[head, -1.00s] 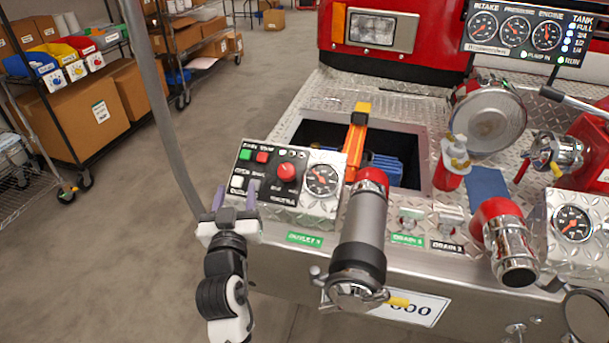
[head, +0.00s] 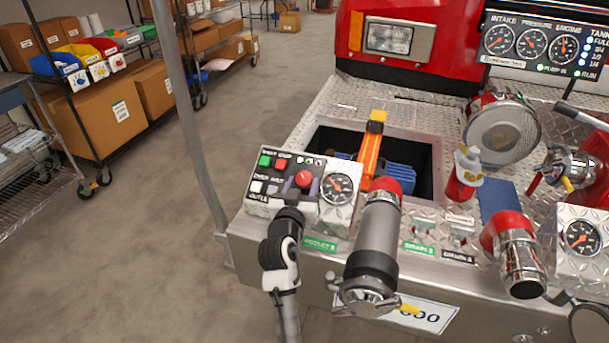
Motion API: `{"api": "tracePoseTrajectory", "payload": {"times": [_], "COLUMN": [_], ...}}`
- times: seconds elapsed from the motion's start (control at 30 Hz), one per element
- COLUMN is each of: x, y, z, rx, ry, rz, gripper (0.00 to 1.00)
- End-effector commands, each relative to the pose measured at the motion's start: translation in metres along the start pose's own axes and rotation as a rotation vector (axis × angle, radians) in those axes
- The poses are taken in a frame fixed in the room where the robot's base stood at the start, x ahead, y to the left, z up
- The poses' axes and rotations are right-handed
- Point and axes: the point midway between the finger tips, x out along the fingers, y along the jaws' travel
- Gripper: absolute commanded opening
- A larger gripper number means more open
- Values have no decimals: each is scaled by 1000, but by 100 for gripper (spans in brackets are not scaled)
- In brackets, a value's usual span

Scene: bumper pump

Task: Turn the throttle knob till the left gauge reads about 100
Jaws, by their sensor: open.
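The throttle knob (head: 304,177) is a round red knob on the small silver control panel (head: 258,209). The left gauge (head: 338,188) is a round black dial on the same panel, just right of the knob. Its reading is too small to make out. My gripper (head: 301,187) is open at the panel, with its purple fingertips on either side of the knob's lower part. I cannot tell whether they touch it. The gripper hides the panel's lower middle part.
A capped grey pipe (head: 376,245) stands close to the right of the panel. Green and red buttons (head: 272,161) are at the panel's upper left. An open hatch (head: 320,137) lies behind it. Another gauge (head: 581,238) is at far right.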

Motion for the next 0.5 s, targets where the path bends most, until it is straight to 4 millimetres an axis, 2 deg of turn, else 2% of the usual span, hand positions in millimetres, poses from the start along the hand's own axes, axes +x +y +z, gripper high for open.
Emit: {"api": "tracePoseTrajectory", "payload": {"times": [0.03,0.2,0.5], "x": [8,23,27], "y": [0,-1,-1], "z": [-2,-1,0], "rx": [-1,0,1], "ry": [1,1,1], "rz": [0,-1,-1], "gripper": [47,47,47]}}
